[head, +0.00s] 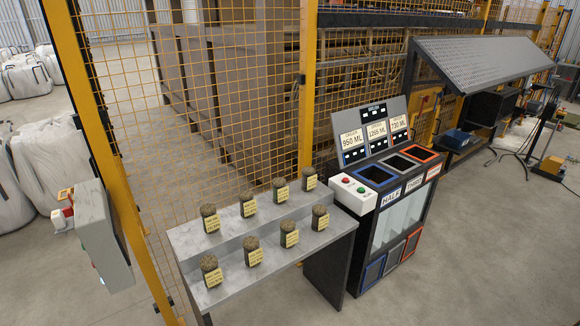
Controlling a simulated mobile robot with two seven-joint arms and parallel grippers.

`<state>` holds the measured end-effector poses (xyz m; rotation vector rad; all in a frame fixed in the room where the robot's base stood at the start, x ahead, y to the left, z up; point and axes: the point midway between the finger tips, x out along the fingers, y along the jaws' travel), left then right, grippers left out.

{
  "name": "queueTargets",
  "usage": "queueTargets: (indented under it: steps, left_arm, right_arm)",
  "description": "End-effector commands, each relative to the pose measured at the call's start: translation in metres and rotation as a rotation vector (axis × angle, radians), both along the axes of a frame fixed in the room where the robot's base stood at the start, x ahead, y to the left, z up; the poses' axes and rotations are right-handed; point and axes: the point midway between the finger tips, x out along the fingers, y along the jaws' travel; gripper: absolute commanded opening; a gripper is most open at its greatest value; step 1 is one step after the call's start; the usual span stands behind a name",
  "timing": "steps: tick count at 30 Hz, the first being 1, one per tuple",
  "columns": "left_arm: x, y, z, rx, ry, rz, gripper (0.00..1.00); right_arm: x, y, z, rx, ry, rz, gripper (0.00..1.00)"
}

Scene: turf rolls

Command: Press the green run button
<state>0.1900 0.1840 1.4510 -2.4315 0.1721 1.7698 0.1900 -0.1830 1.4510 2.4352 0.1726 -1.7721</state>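A green button (361,189) sits on top of a small white control box (352,203), beside a red button (346,180). The box is fixed at the left front of a dark dispenser stand (374,222). The buttons are small, and I cannot tell whether the green one is pressed. Neither of my grippers shows in the head view.
A grey stepped table (300,258) with several labelled turf rolls stands left of the dispenser. The dispenser has blue, grey and red-rimmed openings under volume signs (376,131). Yellow mesh fencing (230,90) runs behind. Open floor (480,260) lies to the right.

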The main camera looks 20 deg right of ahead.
Motion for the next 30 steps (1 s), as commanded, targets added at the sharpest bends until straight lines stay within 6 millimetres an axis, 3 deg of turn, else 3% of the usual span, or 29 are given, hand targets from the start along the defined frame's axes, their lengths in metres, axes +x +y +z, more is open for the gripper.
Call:
queueTargets:
  steps: [10,23,30]
  left_arm:
    - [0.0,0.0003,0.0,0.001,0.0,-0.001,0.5]
    - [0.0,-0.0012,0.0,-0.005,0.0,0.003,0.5]
    - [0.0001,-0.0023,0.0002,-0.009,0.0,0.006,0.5]
  right_arm:
    - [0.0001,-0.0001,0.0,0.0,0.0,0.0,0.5]
    - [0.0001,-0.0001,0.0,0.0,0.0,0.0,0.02]
    - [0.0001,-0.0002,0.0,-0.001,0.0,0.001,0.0]
